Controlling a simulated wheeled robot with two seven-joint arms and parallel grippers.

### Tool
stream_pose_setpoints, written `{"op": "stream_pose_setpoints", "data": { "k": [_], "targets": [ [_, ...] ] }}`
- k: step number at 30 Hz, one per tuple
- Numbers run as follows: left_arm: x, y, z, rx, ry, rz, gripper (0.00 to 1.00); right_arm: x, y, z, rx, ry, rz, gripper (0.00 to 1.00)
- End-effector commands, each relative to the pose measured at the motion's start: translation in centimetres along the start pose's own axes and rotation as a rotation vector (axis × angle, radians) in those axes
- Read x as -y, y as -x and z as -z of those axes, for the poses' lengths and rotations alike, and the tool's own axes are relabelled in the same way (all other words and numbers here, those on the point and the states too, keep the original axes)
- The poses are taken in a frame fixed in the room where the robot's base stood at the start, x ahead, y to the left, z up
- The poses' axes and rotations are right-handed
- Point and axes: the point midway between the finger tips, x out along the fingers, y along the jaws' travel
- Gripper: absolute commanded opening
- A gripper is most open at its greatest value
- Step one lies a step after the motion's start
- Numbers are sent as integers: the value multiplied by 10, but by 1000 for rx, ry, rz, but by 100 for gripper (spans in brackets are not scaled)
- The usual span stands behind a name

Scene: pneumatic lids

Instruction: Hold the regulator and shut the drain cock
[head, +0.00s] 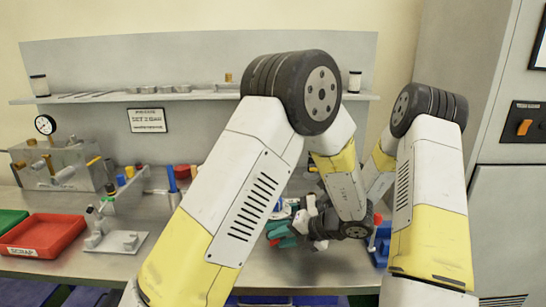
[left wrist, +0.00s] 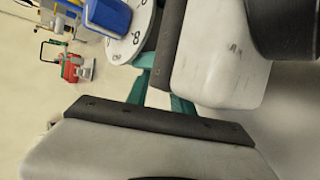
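My left gripper (head: 308,222) reaches down to the bench. In the left wrist view, its two pale, dark-edged fingers (left wrist: 160,88) stand apart. A white round dial with dark numbers (left wrist: 128,42), perhaps the regulator's gauge, is just beyond them, beside a blue block (left wrist: 107,14). A teal piece (left wrist: 148,78) shows through the gap; I cannot tell whether the fingers touch it. In the head view, teal pieces (head: 284,232) are by the gripper, with a blue and white part (head: 284,210) behind. I cannot make out the drain cock. My right gripper is hidden.
A red scrap tray (head: 42,236) and a grey metal fixture (head: 116,241) are on the left of the bench. A grey block with a gauge (head: 60,165) stands behind them.

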Motion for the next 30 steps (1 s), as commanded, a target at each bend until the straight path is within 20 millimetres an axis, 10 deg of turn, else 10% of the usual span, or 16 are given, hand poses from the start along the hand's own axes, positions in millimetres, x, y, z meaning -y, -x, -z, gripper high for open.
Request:
{"op": "stream_pose_setpoints", "data": {
  "k": [24,30],
  "targets": [
    [-24,-9,4,1,334,783,28,1,0,1,-3,0,2,13],
    [-48,19,6,6,329,778,28,0,0,1,-3,0,2,13]
  ]
}}
